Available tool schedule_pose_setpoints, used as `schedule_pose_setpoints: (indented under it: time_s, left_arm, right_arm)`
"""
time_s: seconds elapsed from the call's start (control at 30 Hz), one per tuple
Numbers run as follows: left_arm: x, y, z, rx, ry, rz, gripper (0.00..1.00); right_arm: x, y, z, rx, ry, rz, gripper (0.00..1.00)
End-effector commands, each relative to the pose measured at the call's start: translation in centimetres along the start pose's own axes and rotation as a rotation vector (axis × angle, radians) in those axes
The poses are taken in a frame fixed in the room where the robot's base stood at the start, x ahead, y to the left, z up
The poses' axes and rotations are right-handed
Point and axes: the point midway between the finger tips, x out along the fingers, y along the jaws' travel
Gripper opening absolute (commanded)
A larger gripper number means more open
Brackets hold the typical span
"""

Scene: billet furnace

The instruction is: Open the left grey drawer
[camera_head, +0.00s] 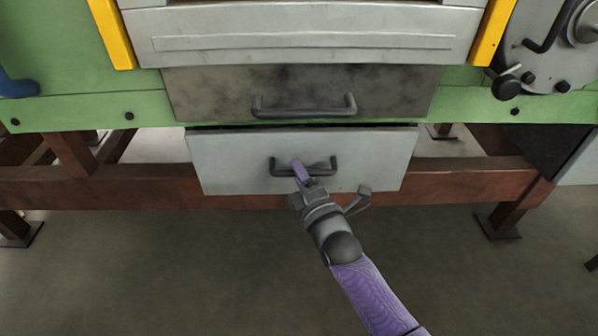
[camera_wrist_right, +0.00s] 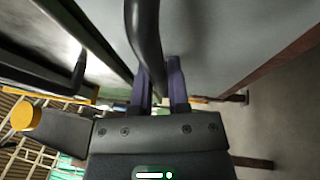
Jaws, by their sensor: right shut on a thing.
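A light grey drawer front (camera_head: 230,160) sits low in the middle of the furnace, with a dark bar handle (camera_head: 322,169). A thin dark gap runs along its top edge; I cannot tell how far out it stands. My right gripper (camera_head: 301,172) reaches up from below and its purple fingers are shut on this handle, left of its middle. In the right wrist view the curved handle (camera_wrist_right: 146,35) runs down to the purple fingers (camera_wrist_right: 162,85). The fingertips are partly hidden there. My left gripper is not in view.
A darker, stained drawer (camera_head: 210,95) with its own handle (camera_head: 304,106) is directly above. Brown beams (camera_head: 110,188) and legs of the frame flank the grey drawer. A black knob (camera_head: 506,87) is at the upper right. The floor (camera_head: 180,270) in front is clear.

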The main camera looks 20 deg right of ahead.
Motion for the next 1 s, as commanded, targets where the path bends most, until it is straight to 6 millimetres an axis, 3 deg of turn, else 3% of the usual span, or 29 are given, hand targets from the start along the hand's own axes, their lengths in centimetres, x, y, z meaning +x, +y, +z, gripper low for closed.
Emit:
schedule_pose_setpoints:
  time_s: [1.0]
  left_arm:
    - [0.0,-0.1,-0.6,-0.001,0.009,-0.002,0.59]
  right_arm:
    - [0.0,-0.1,0.0,0.000,0.000,-0.002,0.00]
